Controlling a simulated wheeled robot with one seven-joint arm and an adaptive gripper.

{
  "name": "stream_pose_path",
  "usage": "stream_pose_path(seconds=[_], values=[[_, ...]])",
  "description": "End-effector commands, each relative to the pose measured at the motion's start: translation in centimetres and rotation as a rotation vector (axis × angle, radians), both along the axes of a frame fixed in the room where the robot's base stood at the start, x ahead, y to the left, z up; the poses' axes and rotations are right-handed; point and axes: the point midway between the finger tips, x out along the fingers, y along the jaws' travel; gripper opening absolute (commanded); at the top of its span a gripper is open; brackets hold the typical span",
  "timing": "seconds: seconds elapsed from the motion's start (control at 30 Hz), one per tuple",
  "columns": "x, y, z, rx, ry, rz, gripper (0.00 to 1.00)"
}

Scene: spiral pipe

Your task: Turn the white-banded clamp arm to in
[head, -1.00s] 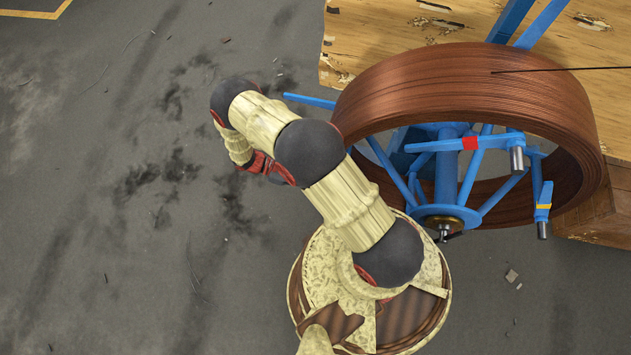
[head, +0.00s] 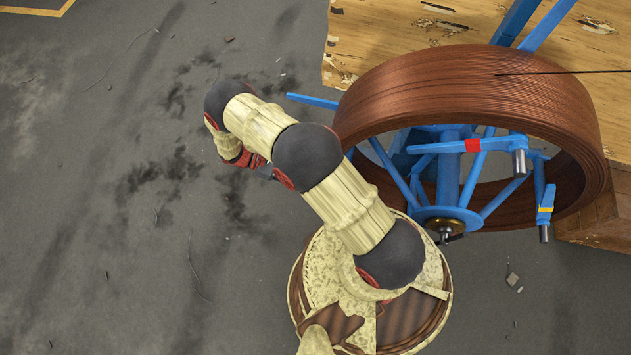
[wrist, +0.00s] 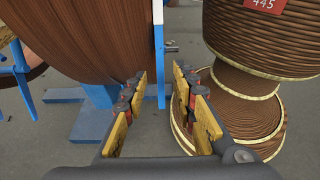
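In the wrist view, a blue bar with a white band (wrist: 158,12) near the top edge stands upright in the picture beside the coil of copper-brown wire (wrist: 85,35). My gripper (wrist: 160,82) is open, with yellow-padded fingers on either side of the bar in the picture. I cannot tell how far ahead of the fingertips the bar is, and no contact is clear. In the head view, a blue bar (head: 312,101) sticks out left of the coil; no white band shows there. The red-banded arm (head: 472,146) and yellow-banded arm (head: 545,209) show at the coil's front.
Wooden-looking crates (head: 400,40) stand behind the coil. In the wrist view, spools of brown wire with pale rims (wrist: 262,35) stand close to the right finger, and blue stand feet (wrist: 100,120) lie below left.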

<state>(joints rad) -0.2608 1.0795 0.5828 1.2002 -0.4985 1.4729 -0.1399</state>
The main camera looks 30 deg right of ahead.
Motion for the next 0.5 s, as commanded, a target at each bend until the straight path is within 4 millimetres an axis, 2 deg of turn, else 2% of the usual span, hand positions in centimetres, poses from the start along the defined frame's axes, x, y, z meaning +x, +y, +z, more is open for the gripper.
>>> stream_pose_path(seconds=[0.2,0.5], values=[[2.8,2.9,1.4,0.0,-0.001,0.001,0.27],[4.5,4.5,2.2,0.0,0.0,-0.001,0.27]])
